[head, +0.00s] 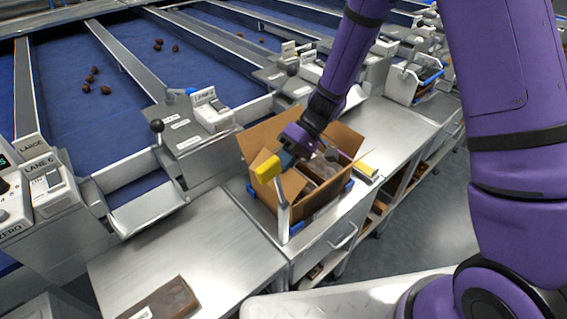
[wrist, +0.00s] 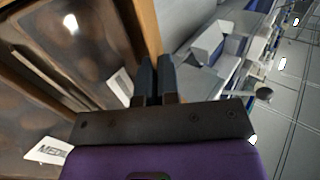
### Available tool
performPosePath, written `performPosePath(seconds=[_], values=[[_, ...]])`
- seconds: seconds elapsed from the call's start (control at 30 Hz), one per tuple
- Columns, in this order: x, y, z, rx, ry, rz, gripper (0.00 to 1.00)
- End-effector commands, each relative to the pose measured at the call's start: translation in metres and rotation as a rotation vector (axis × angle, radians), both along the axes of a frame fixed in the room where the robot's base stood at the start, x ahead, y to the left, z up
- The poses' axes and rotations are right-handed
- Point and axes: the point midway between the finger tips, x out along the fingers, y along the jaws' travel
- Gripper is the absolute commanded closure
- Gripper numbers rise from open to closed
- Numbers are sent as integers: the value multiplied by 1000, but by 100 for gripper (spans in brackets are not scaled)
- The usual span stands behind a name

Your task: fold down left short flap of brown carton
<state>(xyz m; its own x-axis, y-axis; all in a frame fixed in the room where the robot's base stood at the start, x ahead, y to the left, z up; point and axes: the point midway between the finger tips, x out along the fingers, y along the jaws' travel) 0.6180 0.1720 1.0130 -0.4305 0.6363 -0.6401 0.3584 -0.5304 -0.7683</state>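The brown carton (head: 322,197) stands open-topped on the metal counter in the head view, with dark packs inside. A long flap (head: 252,143) stands up at its back left, a smaller flap (head: 263,158) leans at the left, and another flap (head: 347,139) stands at the right. My gripper (head: 286,160) reaches down over the left part of the carton, close to the smaller flap. In the wrist view my two dark fingers (wrist: 157,62) are side by side, almost touching, at a cardboard edge (wrist: 146,28). Contact with the flap cannot be told.
A yellow-topped part (head: 267,169) on a metal post (head: 283,209) stands at the carton's front left. A yellow-and-grey item (head: 366,171) lies to its right. Blue guides (head: 297,228) sit at the carton base. The counter at left is mostly clear, with a brown pack (head: 163,301) at its front.

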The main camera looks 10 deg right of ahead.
Motion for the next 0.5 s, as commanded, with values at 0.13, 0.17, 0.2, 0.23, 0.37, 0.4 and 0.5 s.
performPosePath(seconds=[0.13,0.17,0.2,0.23,0.37,0.4,0.5], values=[[0,0,0,0,0,0,100],[0,0,0,1,1,0,100],[0,0,0,4,3,-1,100],[0,-1,-1,8,6,-1,100],[2,-3,-4,48,36,-2,100],[3,-4,-5,67,48,-3,100],[4,-5,-9,113,80,-3,100]])
